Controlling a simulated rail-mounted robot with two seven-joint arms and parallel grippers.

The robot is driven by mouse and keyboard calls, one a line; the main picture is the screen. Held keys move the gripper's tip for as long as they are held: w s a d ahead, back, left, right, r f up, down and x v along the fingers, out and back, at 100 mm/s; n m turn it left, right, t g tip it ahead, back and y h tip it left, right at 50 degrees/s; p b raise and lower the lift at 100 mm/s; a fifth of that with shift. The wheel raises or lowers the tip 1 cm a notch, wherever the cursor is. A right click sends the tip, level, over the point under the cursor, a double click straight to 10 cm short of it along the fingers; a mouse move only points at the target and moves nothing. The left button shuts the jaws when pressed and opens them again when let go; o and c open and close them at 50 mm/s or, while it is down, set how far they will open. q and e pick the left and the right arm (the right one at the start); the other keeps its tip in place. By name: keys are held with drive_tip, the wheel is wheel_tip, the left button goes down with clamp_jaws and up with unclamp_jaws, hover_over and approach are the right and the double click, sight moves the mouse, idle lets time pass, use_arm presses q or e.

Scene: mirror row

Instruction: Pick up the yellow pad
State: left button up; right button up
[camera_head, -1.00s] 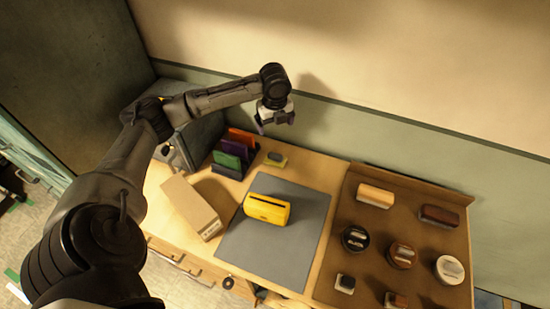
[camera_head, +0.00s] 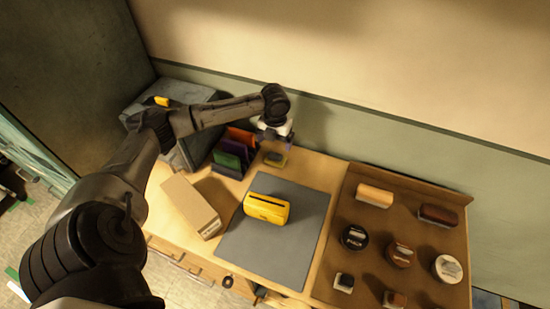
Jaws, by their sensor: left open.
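A small pad with a yellow base and a dark top (camera_head: 275,159) lies at the back of the wooden table, right of the colored upright pieces. My left gripper (camera_head: 275,147) is open and points down just above it, overlapping its far part in the picture. I cannot tell whether the fingers are around the pad or still above it. My right gripper is not in view.
A yellow slotted block (camera_head: 266,209) stands on a grey mat (camera_head: 295,240). A rack with orange, green and purple pieces (camera_head: 230,152) stands close left of the gripper. A cardboard box (camera_head: 191,205) is nearer. A brown tray (camera_head: 375,220) holds several brushes and tins at right.

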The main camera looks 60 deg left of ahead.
sight(275, 154)
use_arm(q)
drive_tip(key=shift+f+p, duration=0.3)
drive_tip(key=shift+f, duration=3.6)
drive_tip(key=c, duration=1)
